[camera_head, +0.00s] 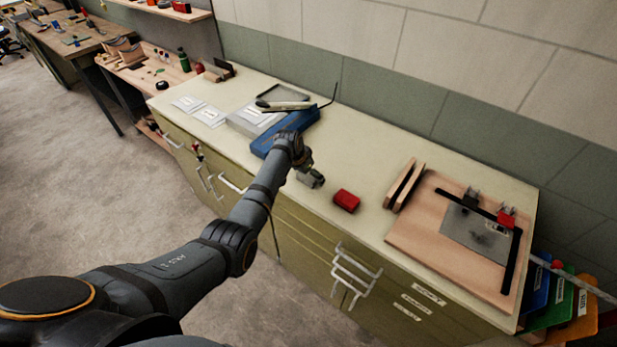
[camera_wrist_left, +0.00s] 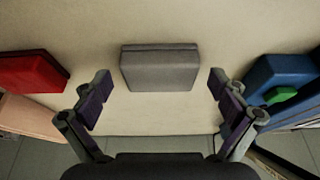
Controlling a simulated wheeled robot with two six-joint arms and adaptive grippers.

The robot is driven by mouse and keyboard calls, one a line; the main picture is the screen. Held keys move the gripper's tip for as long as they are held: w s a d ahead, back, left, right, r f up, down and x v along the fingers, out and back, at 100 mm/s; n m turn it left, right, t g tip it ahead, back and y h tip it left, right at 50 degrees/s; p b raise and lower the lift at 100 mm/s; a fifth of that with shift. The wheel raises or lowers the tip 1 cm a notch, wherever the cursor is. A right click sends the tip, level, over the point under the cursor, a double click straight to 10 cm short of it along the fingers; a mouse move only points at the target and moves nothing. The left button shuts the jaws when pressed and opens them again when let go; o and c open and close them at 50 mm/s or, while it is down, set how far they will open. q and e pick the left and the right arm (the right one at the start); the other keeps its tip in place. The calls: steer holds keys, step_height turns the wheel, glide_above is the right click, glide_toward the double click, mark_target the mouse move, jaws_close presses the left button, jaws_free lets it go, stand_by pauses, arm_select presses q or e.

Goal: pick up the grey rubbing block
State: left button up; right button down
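The grey rubbing block (camera_wrist_left: 159,68) lies flat on the pale worktop in the left wrist view, just ahead of my left gripper (camera_wrist_left: 160,88). The gripper's two fingers are spread wide, one to each side of the block's near edge, with a gap on both sides. Nothing is between the pads. In the head view my left gripper (camera_head: 309,177) is over the front part of the worktop, left of the red block. There the arm and fingers largely cover the grey block, and I cannot separate it clearly. My right gripper is in neither view.
A red block (camera_head: 346,201) lies to the right of my left gripper. A blue case (camera_head: 262,146) is behind it to the left. A wooden board (camera_head: 415,237) with a metal plate (camera_head: 470,231) stands at the right. Pale worktop (camera_head: 365,160) is clear behind the red block.

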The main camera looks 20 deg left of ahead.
arm_select(q)
steer(key=c, duration=1.2)
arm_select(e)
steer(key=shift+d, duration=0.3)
arm_select(q)
steer(key=shift+r, duration=0.1)
